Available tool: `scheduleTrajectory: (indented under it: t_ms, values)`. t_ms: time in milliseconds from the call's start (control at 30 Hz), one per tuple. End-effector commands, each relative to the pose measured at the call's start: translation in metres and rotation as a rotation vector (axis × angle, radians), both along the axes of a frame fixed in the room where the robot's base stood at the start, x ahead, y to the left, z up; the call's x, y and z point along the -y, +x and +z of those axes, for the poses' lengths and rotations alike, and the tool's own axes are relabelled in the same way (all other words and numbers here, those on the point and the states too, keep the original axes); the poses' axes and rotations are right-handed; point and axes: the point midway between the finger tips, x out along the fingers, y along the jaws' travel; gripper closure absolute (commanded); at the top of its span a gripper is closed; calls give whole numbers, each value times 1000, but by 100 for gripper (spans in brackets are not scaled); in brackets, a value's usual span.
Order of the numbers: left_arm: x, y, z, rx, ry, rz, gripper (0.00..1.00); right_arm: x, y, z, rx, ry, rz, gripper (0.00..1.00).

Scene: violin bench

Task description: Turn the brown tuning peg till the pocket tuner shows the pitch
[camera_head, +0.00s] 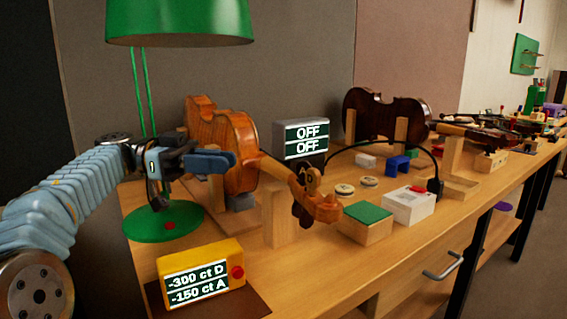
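A violin (240,150) lies on its side on the bench, its neck pointing right to a scroll (327,208). Tuning pegs (312,180) stick out by the scroll; one looks brown and others are darker, but they are small and overlap. The yellow pocket tuner (205,271) at the front left reads "-300 ct D" and "-150 ct A" and has a red button. My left gripper (225,161) is in front of the violin body, left of the pegs and apart from them. Its fingers overlap in this view, so its opening is unclear. My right gripper is out of view.
A green lamp (168,222) stands behind my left gripper. A grey box (302,140) reads "OFF" twice. A wooden post (278,218) stands under the neck. A green-topped box (367,222) and a white box (409,205) with a red button stand right of the scroll. A second violin (385,115) is behind.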

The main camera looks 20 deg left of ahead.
Motion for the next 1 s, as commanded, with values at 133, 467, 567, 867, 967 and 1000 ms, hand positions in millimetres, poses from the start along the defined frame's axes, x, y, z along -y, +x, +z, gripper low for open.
scheduleTrajectory:
  t_ms: [133, 467, 567, 867, 967, 1000]
  values:
    - [32, 1, -1, 1, -1, -7, 78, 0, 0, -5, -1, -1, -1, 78]
    - [102, 7, -1, 1, 1, -4, 78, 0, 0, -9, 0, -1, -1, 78]
    - [114, 9, 0, 1, 1, -3, 78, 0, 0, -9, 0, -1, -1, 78]
    - [123, 10, 0, 1, 1, -1, 78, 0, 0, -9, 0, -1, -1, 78]
    - [123, 10, 0, 1, 1, -1, 78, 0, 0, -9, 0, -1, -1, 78]
    - [123, 10, 0, 1, 1, -1, 83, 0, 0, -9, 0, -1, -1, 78]
